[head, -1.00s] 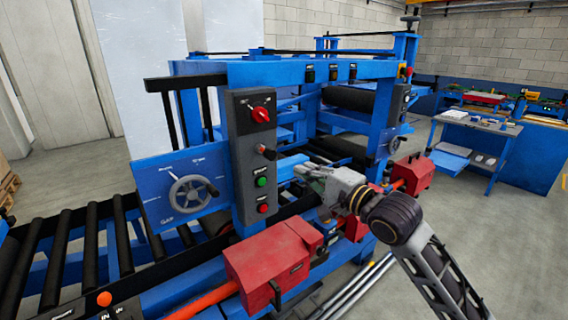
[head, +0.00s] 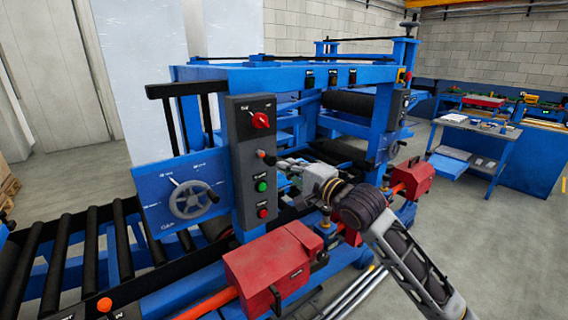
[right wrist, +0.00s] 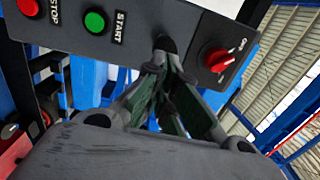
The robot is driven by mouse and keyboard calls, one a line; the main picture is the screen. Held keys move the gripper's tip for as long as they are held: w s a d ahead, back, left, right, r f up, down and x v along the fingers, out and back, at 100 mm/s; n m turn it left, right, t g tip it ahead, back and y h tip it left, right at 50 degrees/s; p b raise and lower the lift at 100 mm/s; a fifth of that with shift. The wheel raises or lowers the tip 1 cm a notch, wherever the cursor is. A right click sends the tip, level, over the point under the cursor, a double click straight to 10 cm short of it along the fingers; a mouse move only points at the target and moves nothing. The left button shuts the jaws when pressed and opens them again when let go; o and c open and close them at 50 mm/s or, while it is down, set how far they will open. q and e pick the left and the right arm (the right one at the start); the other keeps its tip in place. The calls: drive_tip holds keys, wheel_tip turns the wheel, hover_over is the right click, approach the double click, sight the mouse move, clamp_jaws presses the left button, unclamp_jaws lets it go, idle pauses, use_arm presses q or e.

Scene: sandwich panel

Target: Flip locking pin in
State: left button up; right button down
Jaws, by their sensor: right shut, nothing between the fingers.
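An orange knob (head: 104,304) stands on the blue rail at the front left in the head view, beside small labels too blurred to read surely. A small orange-tipped lever (head: 261,154) sits on the grey control panel (head: 241,124), between a red rotary switch and a green button. I cannot tell which is the locking pin. My right gripper (head: 277,162) is shut and empty, its tips close to the lever. In the right wrist view the shut fingertips (right wrist: 165,60) point at the panel between START and the red switch (right wrist: 216,58); contact is unclear. My left gripper is out of view.
A handwheel (head: 193,200) is left of the panel, above black rollers (head: 90,245). Red boxes (head: 268,266) sit along the machine's front. A blue bench (head: 471,131) stands at the back right. The floor at the right is clear.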

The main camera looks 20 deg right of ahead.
sight(269, 159)
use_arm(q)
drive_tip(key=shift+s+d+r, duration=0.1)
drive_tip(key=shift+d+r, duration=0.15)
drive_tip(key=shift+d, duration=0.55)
use_arm(e)
drive_tip(key=shift+x, duration=1.1)
use_arm(q)
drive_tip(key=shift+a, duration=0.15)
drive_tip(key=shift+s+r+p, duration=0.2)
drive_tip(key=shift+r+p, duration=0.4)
drive_tip(key=shift+p, duration=0.05)
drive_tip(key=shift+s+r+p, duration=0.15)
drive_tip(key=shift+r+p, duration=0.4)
drive_tip(key=shift+p, duration=0.1)
use_arm(e)
drive_tip(key=shift+x, duration=1.45)
